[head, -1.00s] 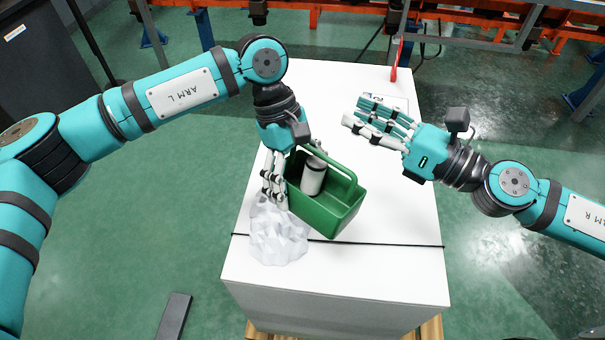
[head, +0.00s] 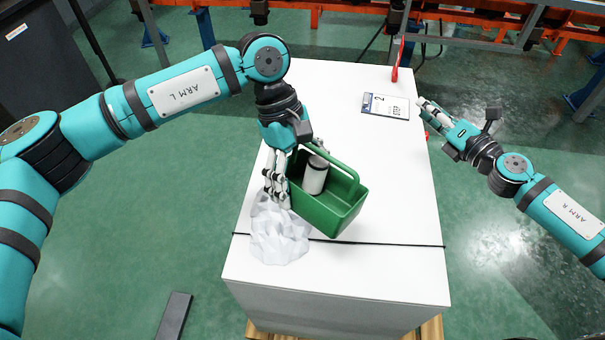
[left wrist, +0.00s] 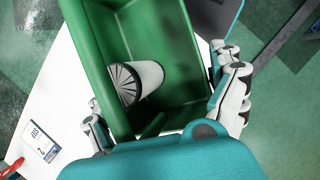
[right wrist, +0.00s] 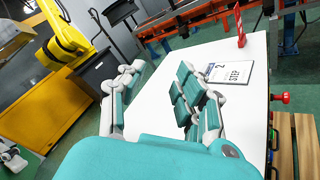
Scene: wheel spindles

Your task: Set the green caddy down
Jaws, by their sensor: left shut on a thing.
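The green caddy (head: 333,212) is an open box with a handle, over the front left part of the white table. A white cylinder with a dark ribbed end (head: 315,176) lies tilted inside it; the left wrist view also shows the cylinder (left wrist: 143,82) and the caddy (left wrist: 178,25). My left gripper (head: 279,184) is shut on the caddy, with fingers at its left side. I cannot tell whether the caddy's base touches the table. My right gripper (head: 424,110) is empty at the table's right edge, its fingers apart in the right wrist view (right wrist: 152,95).
Crumpled white wrapping (head: 278,238) lies beside the caddy at the table's front left. A step card (head: 386,106) and a red upright piece (head: 397,62) are at the back right. The white table (head: 395,190) is clear right of the caddy. A dark line crosses its front.

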